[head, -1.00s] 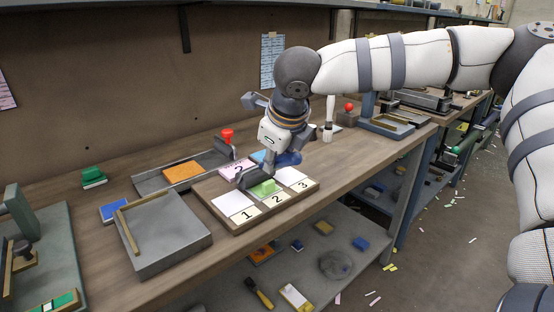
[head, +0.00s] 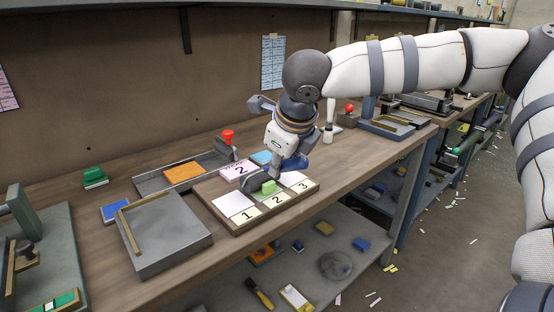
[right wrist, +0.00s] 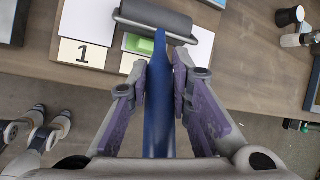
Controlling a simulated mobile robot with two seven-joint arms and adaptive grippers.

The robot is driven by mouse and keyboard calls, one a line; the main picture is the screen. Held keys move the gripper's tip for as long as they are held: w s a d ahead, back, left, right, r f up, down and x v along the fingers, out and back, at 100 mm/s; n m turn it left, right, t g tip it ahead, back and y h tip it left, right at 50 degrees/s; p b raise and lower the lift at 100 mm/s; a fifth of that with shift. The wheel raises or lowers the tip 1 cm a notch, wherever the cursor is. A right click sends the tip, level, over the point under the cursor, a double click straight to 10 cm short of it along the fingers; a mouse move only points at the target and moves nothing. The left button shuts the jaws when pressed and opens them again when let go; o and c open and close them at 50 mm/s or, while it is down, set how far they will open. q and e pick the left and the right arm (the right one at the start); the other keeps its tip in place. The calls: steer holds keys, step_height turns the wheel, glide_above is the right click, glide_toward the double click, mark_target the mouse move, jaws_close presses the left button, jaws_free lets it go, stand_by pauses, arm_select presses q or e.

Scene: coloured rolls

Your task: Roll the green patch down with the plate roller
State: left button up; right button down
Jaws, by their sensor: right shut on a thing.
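My right gripper (right wrist: 160,85) is shut on the blue handle (right wrist: 158,115) of the plate roller. The roller's dark grey cylinder (right wrist: 155,20) is at the tray, right behind a bright green piece (right wrist: 143,45). In the head view, the cylinder (head: 252,184) partly covers slot 2, and the bright green piece (head: 268,187) stands out beside it. I cannot tell whether the cylinder touches the green piece.
The wooden tray (head: 238,229) has white cards in slots 1 (head: 233,204) and 3 (head: 293,179). A grey plate (head: 165,240) and a grey tray with an orange pad (head: 184,172) stand left. The bench's front edge is close.

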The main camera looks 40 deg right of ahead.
steer(key=shift+r, duration=0.1)
step_height(320, 180, up, 7)
steer(key=shift+f, duration=0.1)
stand_by(0.5)
